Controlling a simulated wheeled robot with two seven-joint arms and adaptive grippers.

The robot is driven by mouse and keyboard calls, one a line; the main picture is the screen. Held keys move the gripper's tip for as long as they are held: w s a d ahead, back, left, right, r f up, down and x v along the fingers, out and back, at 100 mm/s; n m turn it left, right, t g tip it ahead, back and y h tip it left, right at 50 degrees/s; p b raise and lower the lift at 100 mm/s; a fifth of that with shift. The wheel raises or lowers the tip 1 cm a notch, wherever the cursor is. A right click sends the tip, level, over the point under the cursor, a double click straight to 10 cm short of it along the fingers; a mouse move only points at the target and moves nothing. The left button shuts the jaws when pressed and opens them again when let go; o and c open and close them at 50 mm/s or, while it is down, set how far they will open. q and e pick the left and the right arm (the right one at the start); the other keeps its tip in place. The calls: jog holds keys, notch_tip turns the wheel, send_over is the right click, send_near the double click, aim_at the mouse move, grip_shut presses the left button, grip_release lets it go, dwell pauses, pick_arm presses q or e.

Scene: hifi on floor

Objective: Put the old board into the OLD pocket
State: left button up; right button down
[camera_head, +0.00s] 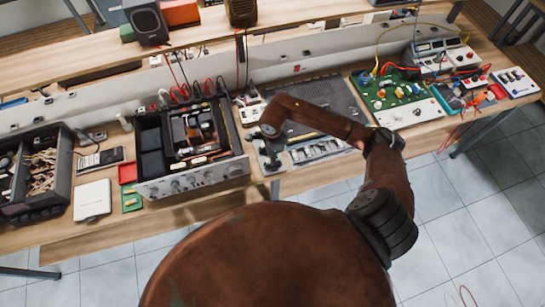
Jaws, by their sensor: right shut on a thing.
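My right arm comes in from the bottom right, bends above the bench's front edge and reaches left. Its gripper (267,150) points down just right of the open hi-fi unit (192,181). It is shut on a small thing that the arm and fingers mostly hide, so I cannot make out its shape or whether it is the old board. The fingertips are small and dark here. No pocket label reading OLD can be read. A small red tray (127,172) and a small green piece (131,200) lie left of the hi-fi. My left gripper is not in view.
A dark mat (335,98) and a tool tray (322,150) lie under and beside my right arm. A green circuit board (395,93) with wires and meters fills the right. A black parts box (42,170) and a white box (92,200) stand left.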

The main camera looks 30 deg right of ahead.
dwell(0.3)
jog(key=c, duration=1.8)
grip_release()
jog(key=shift+c, duration=0.2)
notch_tip(320, 180, up, 12)
jog(key=shift+f, duration=0.1)
